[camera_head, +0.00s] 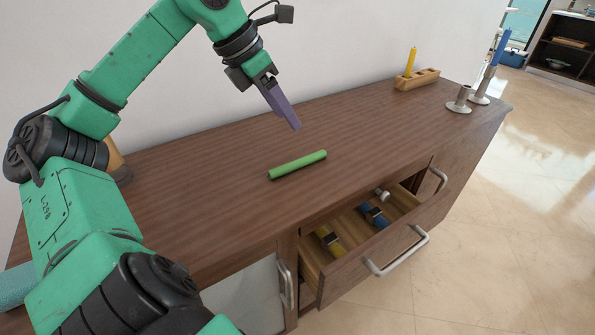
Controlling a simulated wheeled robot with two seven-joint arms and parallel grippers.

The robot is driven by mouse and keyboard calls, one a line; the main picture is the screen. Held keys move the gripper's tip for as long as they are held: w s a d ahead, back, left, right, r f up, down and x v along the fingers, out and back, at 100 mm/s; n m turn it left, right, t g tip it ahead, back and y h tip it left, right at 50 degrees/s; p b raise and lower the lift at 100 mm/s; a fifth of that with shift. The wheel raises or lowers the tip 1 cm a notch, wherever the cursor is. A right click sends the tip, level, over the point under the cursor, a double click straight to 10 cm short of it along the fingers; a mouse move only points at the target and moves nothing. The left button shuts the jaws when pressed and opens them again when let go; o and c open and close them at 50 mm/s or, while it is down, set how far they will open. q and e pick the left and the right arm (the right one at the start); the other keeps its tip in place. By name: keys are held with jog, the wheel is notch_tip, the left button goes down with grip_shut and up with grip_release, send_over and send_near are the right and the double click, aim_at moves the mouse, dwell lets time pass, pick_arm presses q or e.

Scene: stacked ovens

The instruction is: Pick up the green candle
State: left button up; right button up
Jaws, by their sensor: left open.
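The green candle (298,165) lies on its side on the brown wooden cabinet top (215,190), near the middle. My left gripper (293,124) is above the cabinet top, up and slightly left of the candle in the picture, pointing down toward it. It is apart from the candle and holds nothing that I can see. Its fingers overlap from this angle. My right gripper is not in view.
A drawer (345,275) stands open at the front, with yellow and blue items inside. A wooden holder (417,79) with a yellow candle (411,61) and metal candlesticks (460,100) stand at the far right end. The top around the green candle is clear.

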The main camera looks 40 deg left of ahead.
pick_arm(q)
jog(key=s+a+y, duration=0.1)
jog(key=a, duration=0.1)
send_over(297, 161)
jog(key=s+a, duration=0.1)
jog(key=s, duration=0.1)
jog(key=shift+g, duration=0.3)
notch_tip(297, 161, down, 8)
jog(key=shift+s+r+b, duration=0.1)
jog(key=shift+s+b, duration=0.05)
jog(key=shift+b, duration=0.15)
jog(key=p+x, duration=0.1)
jog(key=x, duration=0.4)
jog(key=shift+d+f, duration=0.1)
jog(key=shift+f, duration=0.2)
grip_shut()
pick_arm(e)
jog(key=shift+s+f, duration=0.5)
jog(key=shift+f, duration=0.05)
